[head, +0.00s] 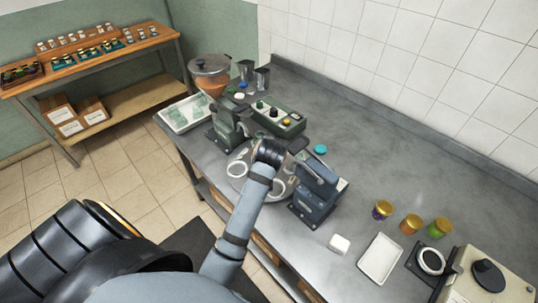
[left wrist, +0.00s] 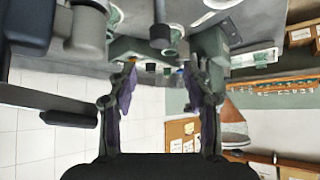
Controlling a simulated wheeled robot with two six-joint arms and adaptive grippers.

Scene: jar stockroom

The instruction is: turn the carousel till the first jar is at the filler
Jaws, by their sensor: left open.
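The round grey carousel (head: 291,184) sits on the bench between a green machine (head: 226,122) and a dark blue machine (head: 318,192). White rings show on it at its left (head: 237,169) and right, beside my arm. My left arm crosses over the carousel and hides its middle. My left gripper (head: 284,147) is above the carousel's far side, its fingers small and partly hidden there. In the left wrist view (left wrist: 160,88) its fingers are apart with nothing between them. I cannot tell which machine is the filler, or whether a jar stands on the carousel. My right gripper is not in view.
Several lidded jars (head: 411,223) stand at the right of the bench, near a white tray (head: 380,258) and a scale (head: 431,262). A green control box (head: 277,117) and a teal lid (head: 320,149) are behind the carousel. A pot (head: 209,72) stands at the far left.

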